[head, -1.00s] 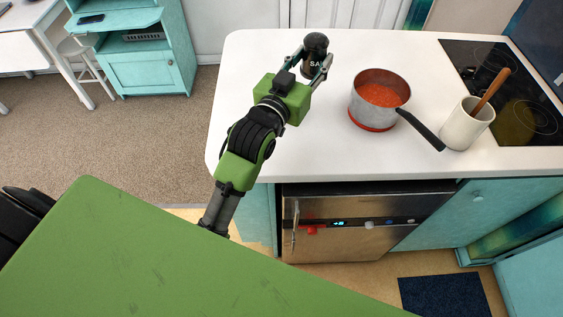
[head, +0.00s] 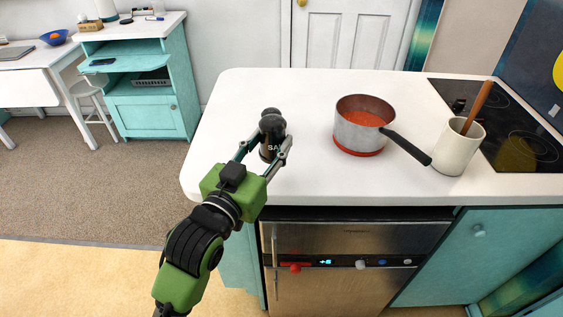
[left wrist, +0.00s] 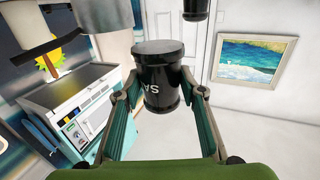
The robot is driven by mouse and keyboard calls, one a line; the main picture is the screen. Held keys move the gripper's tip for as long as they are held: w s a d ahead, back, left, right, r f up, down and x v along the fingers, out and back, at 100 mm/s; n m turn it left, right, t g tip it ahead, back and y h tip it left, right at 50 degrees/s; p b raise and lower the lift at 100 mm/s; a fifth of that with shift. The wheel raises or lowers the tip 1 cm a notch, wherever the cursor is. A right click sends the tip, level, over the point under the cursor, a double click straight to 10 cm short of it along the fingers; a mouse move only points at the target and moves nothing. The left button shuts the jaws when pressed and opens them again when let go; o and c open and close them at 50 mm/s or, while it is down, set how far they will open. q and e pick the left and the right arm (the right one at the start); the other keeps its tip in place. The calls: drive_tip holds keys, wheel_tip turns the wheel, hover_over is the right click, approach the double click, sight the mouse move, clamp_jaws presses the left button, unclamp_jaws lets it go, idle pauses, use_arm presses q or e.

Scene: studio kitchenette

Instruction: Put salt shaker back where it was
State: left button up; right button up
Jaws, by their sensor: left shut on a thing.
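The black salt shaker (head: 271,140), with white letters "SA" on its side, shows over the left part of the white counter in the head view. My left gripper (head: 264,150) is shut on it, one finger on each side. In the left wrist view the shaker (left wrist: 164,82) sits between the two fingers (left wrist: 162,100), its lettering upside down. Whether it touches the counter is unclear. My right gripper is not in view.
A steel saucepan (head: 350,134) with red contents stands right of the shaker, its black handle pointing right. A white utensil crock (head: 456,150) and the black hob (head: 520,120) are farther right. The back left of the white counter (head: 245,85) is clear.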

use_arm(q)
drive_tip(key=w+d+f, duration=0.1)
drive_tip(key=w+f, duration=0.1)
drive_tip(key=w+d+f, duration=0.1)
drive_tip(key=w+f, duration=0.2)
drive_tip(key=f, duration=0.1)
drive_tip(key=shift+w+d+f, duration=0.15)
drive_tip(key=shift+w+d, duration=0.25)
wheel_tip(320, 180, down, 3)
drive_tip(key=shift+f, duration=0.1)
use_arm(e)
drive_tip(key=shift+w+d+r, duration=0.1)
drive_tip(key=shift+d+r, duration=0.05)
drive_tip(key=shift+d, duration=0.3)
use_arm(q)
drive_tip(key=shift+f, duration=0.15)
drive_tip(key=shift+f, duration=0.15)
drive_tip(key=o, duration=1.2)
